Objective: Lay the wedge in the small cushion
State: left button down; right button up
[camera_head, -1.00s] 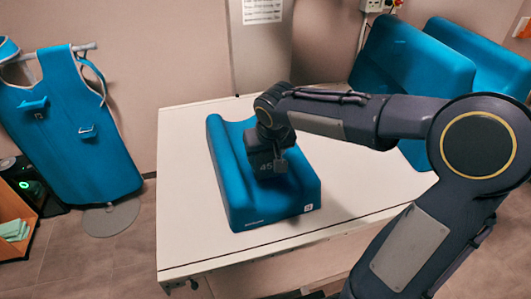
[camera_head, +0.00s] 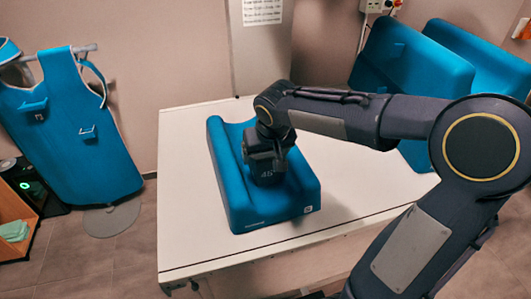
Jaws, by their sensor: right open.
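The small cushion (camera_head: 235,198) is blue with a long hollow between raised sides and lies on the white table. The wedge (camera_head: 267,179) is a dark block marked 45. It sits down in the hollow of the cushion, partly covered from above by my right gripper. My right gripper (camera_head: 266,163) is open and right over the wedge, with its fingers close to it; whether they touch it is hard to tell. My left gripper is not in view.
The white table (camera_head: 185,235) is bare to the left and front of the cushion. Large blue cushions (camera_head: 410,62) stand at the back right. A blue apron (camera_head: 70,140) hangs on a stand at the left. My right arm spans the right side.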

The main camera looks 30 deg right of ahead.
jog(key=v, duration=1.1)
jog(key=s+a+f+y, duration=0.2)
jog(key=s+f, duration=0.3)
jog(key=s, duration=0.4)
jog(key=s+a+f+n+t+y, duration=0.1)
jog(key=s+a+f, duration=0.3)
jog(key=s, duration=0.5)
notch_tip(320, 180, down, 3)
jog(key=shift+a+r+y, duration=0.2)
jog(key=shift+y, duration=0.7)
jog(key=shift+c, duration=0.2)
